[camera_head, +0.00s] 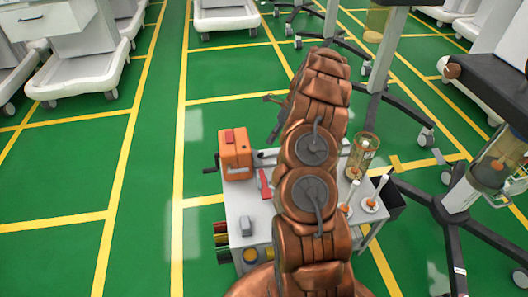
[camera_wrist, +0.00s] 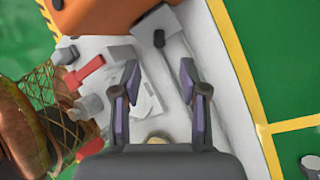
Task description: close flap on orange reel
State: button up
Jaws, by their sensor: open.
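The orange reel (camera_head: 235,160) is a boxy orange unit at the back left corner of the cart top in the head view. A red piece (camera_head: 229,137) shows on its top, and a dark crank sticks out on its left. I cannot tell for sure which part is the flap or how far it stands open. In the wrist view, part of an orange body (camera_wrist: 100,12) fills the top left, with a dark grey block beside it. My gripper (camera_wrist: 160,75) is open and empty above the white cart surface, apart from the orange body. In the head view my arm hides it.
The cart top (camera_head: 245,205) also carries a red-handled item (camera_head: 265,183), an amber mesh canister (camera_head: 362,155) and white upright pieces at right. Wheeled stands crowd the right side. Green floor left of the cart is clear.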

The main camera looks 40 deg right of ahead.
aim_at(259, 154)
jog(key=b+x, duration=0.1)
jog(key=x, duration=0.6)
jog(key=shift+a+f+b, duration=0.15)
jog(key=shift+f+b, duration=0.1)
jog(key=shift+b, duration=0.15)
grip_shut()
